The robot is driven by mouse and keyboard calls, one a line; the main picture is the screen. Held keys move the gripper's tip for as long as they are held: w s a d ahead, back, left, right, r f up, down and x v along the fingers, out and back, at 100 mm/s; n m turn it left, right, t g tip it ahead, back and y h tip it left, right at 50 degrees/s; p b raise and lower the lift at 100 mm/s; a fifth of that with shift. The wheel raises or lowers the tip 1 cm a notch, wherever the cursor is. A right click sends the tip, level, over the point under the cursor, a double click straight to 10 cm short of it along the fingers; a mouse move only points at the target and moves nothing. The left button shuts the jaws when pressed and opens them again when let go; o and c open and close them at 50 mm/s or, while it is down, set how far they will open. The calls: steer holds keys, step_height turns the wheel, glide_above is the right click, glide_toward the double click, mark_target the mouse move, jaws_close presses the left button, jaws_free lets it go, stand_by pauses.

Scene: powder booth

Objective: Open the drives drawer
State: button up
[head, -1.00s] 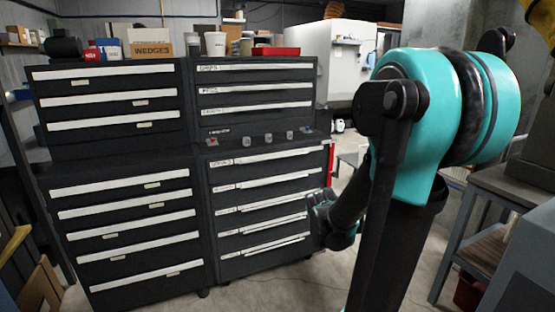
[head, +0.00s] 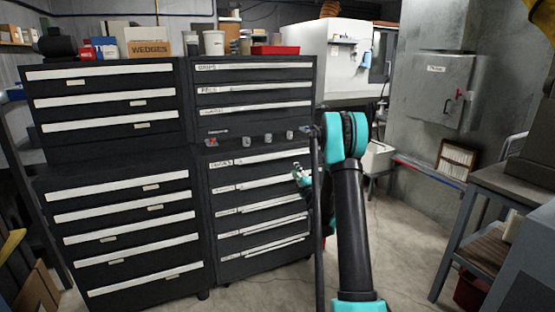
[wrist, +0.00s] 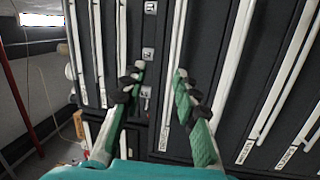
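The black right-hand lower cabinet has a top drawer (head: 268,158) with a long white pull strip. A small label (head: 221,164) at its left end may read DRIVES, but it is too small to be sure. This drawer appears shut. My gripper (head: 300,172) is in front of this cabinet's right side, near the top drawers. In the wrist view my gripper (wrist: 159,76) is open and empty, with two green fingers and dark tips. A white pull strip (wrist: 174,60) runs between the fingertips, with a label (wrist: 163,138) near its lower end. I cannot tell whether the fingers touch it.
The left cabinet (head: 122,205) has several shut drawers. Small grey items (head: 268,138) stand on the ledge above the top drawer. Boxes (head: 148,42), cups (head: 214,43) and a red tray (head: 275,50) stand on top. Floor to the right is clear beside a workbench (head: 490,185).

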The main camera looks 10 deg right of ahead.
steer(key=w+a+n+y, duration=0.1)
steer(key=w+a, duration=0.1)
steer(key=w, duration=0.3)
steer(key=w+a+n+y, duration=0.1)
steer(key=w+a, duration=0.2)
steer(key=w, duration=0.3)
steer(key=w+a+n, duration=0.1)
steer(key=w+a, duration=0.1)
steer(key=w, duration=0.4)
steer(key=shift+w+a+y, duration=0.2)
steer(key=shift+w+y, duration=0.05)
steer(key=shift+y, duration=0.15)
jaws_close()
